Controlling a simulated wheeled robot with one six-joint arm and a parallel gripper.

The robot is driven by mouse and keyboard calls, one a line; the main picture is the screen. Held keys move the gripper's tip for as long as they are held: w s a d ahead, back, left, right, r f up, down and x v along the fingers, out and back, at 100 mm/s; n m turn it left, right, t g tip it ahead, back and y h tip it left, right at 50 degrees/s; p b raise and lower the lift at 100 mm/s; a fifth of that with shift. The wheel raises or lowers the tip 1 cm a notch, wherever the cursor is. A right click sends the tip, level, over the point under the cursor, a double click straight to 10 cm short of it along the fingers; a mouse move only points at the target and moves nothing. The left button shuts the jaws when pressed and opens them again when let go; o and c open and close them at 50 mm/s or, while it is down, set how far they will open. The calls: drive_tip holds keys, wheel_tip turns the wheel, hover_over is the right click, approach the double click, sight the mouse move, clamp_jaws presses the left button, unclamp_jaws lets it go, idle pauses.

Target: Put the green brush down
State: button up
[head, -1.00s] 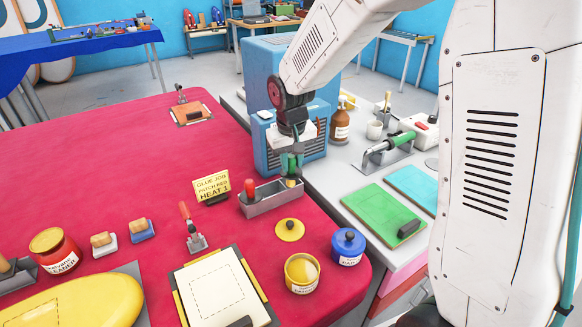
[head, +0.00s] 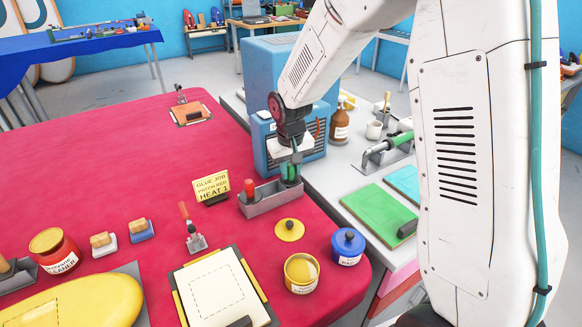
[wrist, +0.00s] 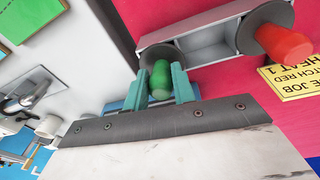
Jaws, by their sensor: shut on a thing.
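The green brush (head: 291,174) is upright in the right end of a grey metal rack (head: 262,204) on the red-topped table. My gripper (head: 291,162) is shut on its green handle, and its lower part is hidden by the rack. In the wrist view the green handle (wrist: 160,76) sits between my two teal fingers, with a dark disc just beyond it over the rack's end compartment. A red-handled brush (head: 251,189) stands in the rack's left end; its red handle also shows in the wrist view (wrist: 284,42).
A yellow sign (head: 211,187) stands just left of the rack. A yellow lid (head: 289,230), an open yellow pot (head: 302,273) and a blue pot (head: 348,246) are in front. A blue machine (head: 270,140) stands close behind.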

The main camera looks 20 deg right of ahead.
sight(291, 184)
drive_tip(key=shift+f, duration=0.15)
drive_tip(key=o, duration=1)
drive_tip(key=shift+o, duration=0.2)
wheel_tip(291, 184, up, 12)
drive_tip(key=s+r, duration=0.1)
drive_tip(key=s, duration=0.1)
drive_tip(key=s+d+r, duration=0.1)
drive_tip(key=s+r, duration=0.2)
drive_tip(key=s, duration=0.5)
drive_tip(key=s+d+r, duration=0.1)
drive_tip(key=s+r, duration=0.3)
drive_tip(key=s, duration=0.4)
drive_tip(key=s+d+f, duration=0.1)
drive_tip(key=s, duration=1.4)
drive_tip(key=shift+s+f+m+y, duration=0.25)
drive_tip(key=shift+s+m+y, duration=0.05)
drive_tip(key=shift+s, duration=0.05)
